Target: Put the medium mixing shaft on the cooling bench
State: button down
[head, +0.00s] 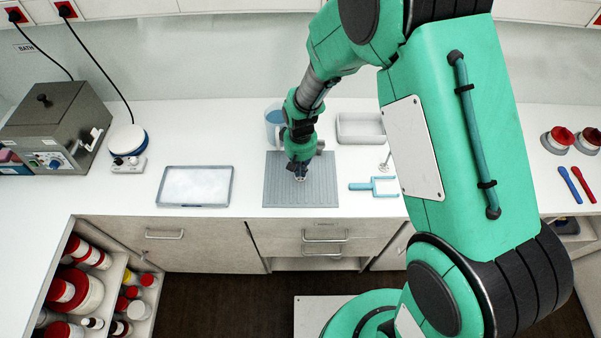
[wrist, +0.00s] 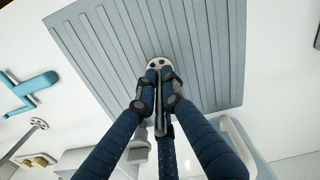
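My gripper (head: 300,170) points down over a grey ribbed mat (head: 325,196) on the white counter. In the wrist view, its dark blue fingers (wrist: 160,82) are closed around a thin grey mixing shaft (wrist: 160,118). The shaft's round end disc with holes (wrist: 158,62) shows just beyond the fingertips, over the ribbed mat (wrist: 110,50). I cannot tell whether the disc touches the mat. A second shaft with a disc (head: 384,166) stands or lies to the right; it also shows in the wrist view (wrist: 38,124). No label marks the cooling bench.
A blue-edged tray (head: 195,186) lies left of the mat. A blue jug (head: 274,122) and a white bin (head: 360,128) stand behind. A blue-handled scraper (head: 378,187) lies right. A grey bath (head: 58,125) and a white scale-like device (head: 127,140) stand left. The counter's front edge is close.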

jog(key=shift+r, duration=0.1)
dwell(0.4)
jog(key=shift+r, duration=0.45)
jog(key=r, duration=0.2)
jog(key=shift+s+d+r, duration=0.1)
jog(key=shift+s+r, duration=0.1)
jog(key=shift+r, duration=0.15)
jog(key=s+d, duration=0.2)
jog(key=s, duration=0.5)
jog(key=s+d+r, duration=0.1)
jog(key=s+d, duration=0.2)
jog(key=s, duration=0.4)
jog(key=shift+s+d, duration=0.15)
jog(key=shift+s, duration=0.2)
jog(key=shift+w+r, duration=0.1)
jog(key=shift+w, duration=0.05)
jog(key=w+d+r+m+b, duration=0.1)
jog(key=w+d+b, duration=0.1)
jog(key=w+d, duration=0.3)
jog(key=w+d+r+m+b, duration=0.1)
jog(key=w+d, duration=0.4)
jog(key=w, duration=0.7)
jog(key=w+d+r+m+b, duration=0.1)
jog(key=w+d+m+b, duration=0.2)
jog(key=w, duration=0.6)
jog(key=d, duration=0.2)
jog(key=shift+d+r, duration=0.2)
jog(key=shift+d, duration=0.1)
